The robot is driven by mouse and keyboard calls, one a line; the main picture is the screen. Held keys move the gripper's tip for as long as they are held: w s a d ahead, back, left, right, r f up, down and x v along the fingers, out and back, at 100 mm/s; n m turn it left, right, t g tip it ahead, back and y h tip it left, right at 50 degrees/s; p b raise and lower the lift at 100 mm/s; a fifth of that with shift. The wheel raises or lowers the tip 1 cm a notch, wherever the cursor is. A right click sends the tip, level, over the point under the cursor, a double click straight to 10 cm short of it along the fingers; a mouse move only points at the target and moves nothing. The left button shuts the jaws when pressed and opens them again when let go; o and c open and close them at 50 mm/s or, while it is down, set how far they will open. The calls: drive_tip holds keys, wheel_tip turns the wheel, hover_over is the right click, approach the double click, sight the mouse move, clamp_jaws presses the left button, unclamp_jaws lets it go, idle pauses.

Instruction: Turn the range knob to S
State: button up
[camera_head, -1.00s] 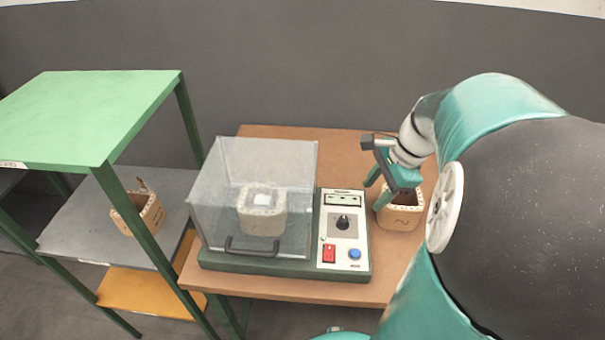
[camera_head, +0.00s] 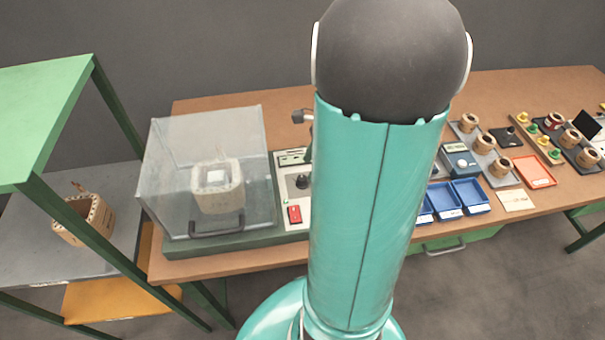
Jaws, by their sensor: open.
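The black range knob (camera_head: 302,181) sits on the pale control panel (camera_head: 284,192) at the right of the clear-covered tester. Its left part shows; my arm covers the panel's right side. The scale letters and pointer are too small to read. A red switch (camera_head: 294,214) is below the knob and a small display (camera_head: 292,158) above it. My upper arm stands upright in front of the panel and hides my gripper's fingers. Only a small grey piece of my wrist end peeks out left of the arm, above the panel.
The clear cover (camera_head: 207,170) encloses a beige coil (camera_head: 217,186). A green shelf (camera_head: 35,110) at left holds another coil (camera_head: 84,219) on its grey level. Blue trays (camera_head: 470,196), an orange tray (camera_head: 534,171) and several small coils lie on the bench to the right.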

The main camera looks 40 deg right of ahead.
sight(303, 178)
drive_tip(key=shift+x, duration=2.65)
drive_tip(key=shift+c, duration=0.3)
drive_tip(key=c, duration=0.9)
